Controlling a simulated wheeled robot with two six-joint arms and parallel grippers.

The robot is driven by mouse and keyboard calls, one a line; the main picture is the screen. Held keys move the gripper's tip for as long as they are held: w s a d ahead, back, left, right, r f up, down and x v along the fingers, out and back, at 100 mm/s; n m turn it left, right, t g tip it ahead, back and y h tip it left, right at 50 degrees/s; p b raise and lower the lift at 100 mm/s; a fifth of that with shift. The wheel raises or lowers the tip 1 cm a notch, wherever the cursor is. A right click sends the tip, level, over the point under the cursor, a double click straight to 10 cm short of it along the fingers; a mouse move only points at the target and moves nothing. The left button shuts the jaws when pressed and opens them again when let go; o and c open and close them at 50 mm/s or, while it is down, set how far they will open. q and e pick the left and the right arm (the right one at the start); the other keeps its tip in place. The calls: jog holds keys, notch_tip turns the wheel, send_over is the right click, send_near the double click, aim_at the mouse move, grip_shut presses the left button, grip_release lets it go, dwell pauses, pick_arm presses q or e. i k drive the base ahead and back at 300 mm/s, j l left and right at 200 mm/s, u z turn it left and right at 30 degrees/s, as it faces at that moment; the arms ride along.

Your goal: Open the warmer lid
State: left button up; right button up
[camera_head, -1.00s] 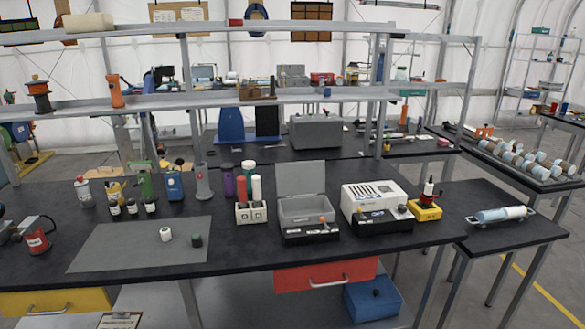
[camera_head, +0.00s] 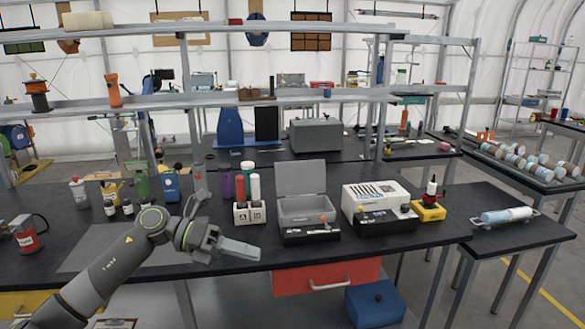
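A grey open-topped box (camera_head: 305,211) with a black front panel and an orange knob stands on the black bench. Its grey lid (camera_head: 301,177) stands upright at the back. To its right is a white slotted unit (camera_head: 378,200) with a black front; its top looks closed. I cannot read a label that says which is the warmer. My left gripper (camera_head: 229,226) is open and empty, to the left of the grey box and apart from both units. My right gripper is not in view.
A yellow block with a red bottle (camera_head: 428,210) is right of the white unit. Several bottles stand at the left. A shelf (camera_head: 250,99) spans behind.

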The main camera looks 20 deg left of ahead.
aim_at(302, 178)
jog(key=i+j, duration=1.55)
jog(key=i, duration=0.15)
